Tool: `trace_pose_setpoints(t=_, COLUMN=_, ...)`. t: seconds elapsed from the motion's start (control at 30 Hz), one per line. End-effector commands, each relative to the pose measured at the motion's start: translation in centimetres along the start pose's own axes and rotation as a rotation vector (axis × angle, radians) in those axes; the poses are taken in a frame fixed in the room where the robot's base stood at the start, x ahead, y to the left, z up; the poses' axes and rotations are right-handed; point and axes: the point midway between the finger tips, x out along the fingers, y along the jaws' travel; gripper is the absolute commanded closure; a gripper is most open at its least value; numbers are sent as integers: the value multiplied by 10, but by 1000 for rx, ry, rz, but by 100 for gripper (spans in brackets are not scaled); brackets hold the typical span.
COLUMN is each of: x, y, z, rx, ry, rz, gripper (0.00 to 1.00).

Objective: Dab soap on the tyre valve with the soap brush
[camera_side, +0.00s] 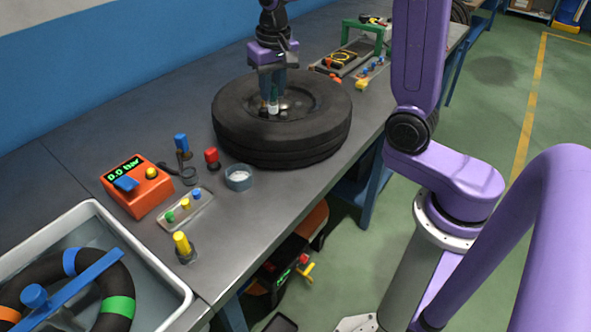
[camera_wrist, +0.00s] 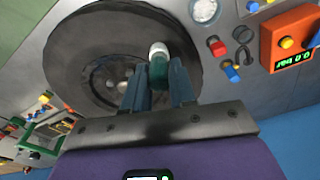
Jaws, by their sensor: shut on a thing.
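The black tyre (camera_side: 325,135) lies flat on the grey bench around a dark wheel rim; it also shows in the wrist view (camera_wrist: 65,60). My gripper (camera_side: 270,97) is over the wheel's middle, pointing down. In the wrist view my gripper (camera_wrist: 158,82) is shut on the soap brush (camera_wrist: 158,70), which has a dark green handle and a white tip. The brush's white tip (camera_side: 274,108) is low over the rim; I cannot tell whether it touches. Small pale metal parts show at the hub (camera_wrist: 122,86); I cannot clearly pick out the valve. A small round cup (camera_side: 238,178) holds white stuff.
An orange gauge box (camera_side: 140,190) reading 0.0 bar, a small tray of coloured parts (camera_side: 187,210), and red (camera_side: 211,158) and yellow (camera_side: 183,247) topped pieces stand left of the tyre. A water tub (camera_side: 150,262) is front left. A green frame (camera_side: 365,32) stands behind.

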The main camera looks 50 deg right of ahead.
Motion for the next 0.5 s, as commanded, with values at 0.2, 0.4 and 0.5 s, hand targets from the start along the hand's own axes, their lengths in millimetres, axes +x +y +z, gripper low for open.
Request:
trace_pose_setpoints(t=0.2, x=-5, y=6, z=-15, rx=-25, ry=3, rz=-4, gripper=100)
trace_pose_setpoints(t=0.4, x=-7, y=15, z=-61, rx=-9, ry=2, rz=-2, gripper=100)
trace_pose_setpoints(t=0.5, x=-8, y=22, z=-84, rx=-2, ry=2, rz=-2, gripper=100)
